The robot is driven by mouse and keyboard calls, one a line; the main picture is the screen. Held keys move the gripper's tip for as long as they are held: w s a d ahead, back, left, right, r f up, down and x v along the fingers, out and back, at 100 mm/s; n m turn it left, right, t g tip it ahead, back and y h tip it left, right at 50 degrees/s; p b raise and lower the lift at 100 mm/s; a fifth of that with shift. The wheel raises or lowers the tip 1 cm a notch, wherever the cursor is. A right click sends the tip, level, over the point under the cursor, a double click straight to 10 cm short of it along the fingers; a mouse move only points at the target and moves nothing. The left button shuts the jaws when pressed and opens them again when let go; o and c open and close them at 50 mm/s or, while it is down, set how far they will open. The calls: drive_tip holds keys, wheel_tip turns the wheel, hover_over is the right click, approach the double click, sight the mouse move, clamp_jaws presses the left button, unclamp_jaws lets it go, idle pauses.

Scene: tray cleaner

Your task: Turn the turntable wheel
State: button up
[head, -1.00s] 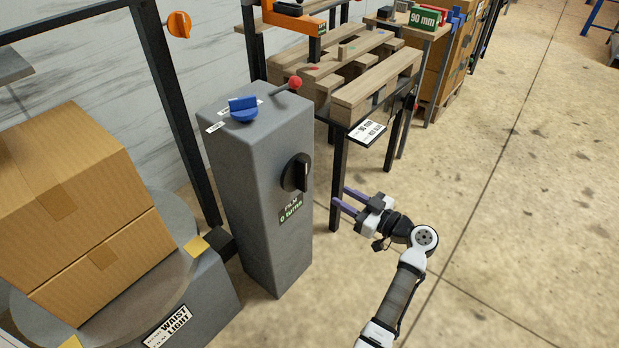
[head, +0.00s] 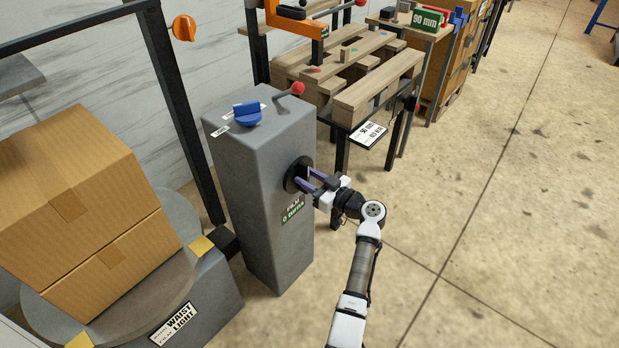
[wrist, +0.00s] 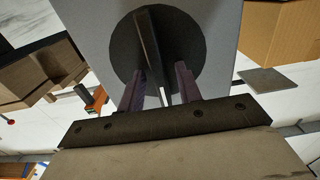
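A round black wheel (head: 290,176) with a raised bar across it is on the front of the grey cabinet (head: 258,215), above a green label reading 0 turns. In the wrist view the wheel (wrist: 190,45) fills the middle, its bar (wrist: 148,40) slightly tilted. My gripper (head: 306,179) is at the wheel with its purple fingers open. In the wrist view my gripper (wrist: 157,72) has one finger on each side of the bar, with gaps visible. Contact at the tips is unclear. The round turntable (head: 150,290) carries stacked cardboard boxes (head: 85,195).
A blue knob (head: 247,114) and a red-tipped lever (head: 296,90) are on the cabinet top. A bench with wooden pallet boards (head: 375,85) stands behind my gripper.

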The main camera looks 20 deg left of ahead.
clamp_jaws()
drive_tip(key=shift+m+b, duration=0.35)
drive_tip(key=shift+m, duration=0.15)
drive_tip(key=shift+w+d+m+b, duration=0.15)
drive_tip(key=shift+m+b, duration=0.25)
drive_tip(key=shift+m, duration=0.7)
drive_tip(key=shift+w+m, duration=0.1)
drive_tip(key=shift+m, duration=0.3)
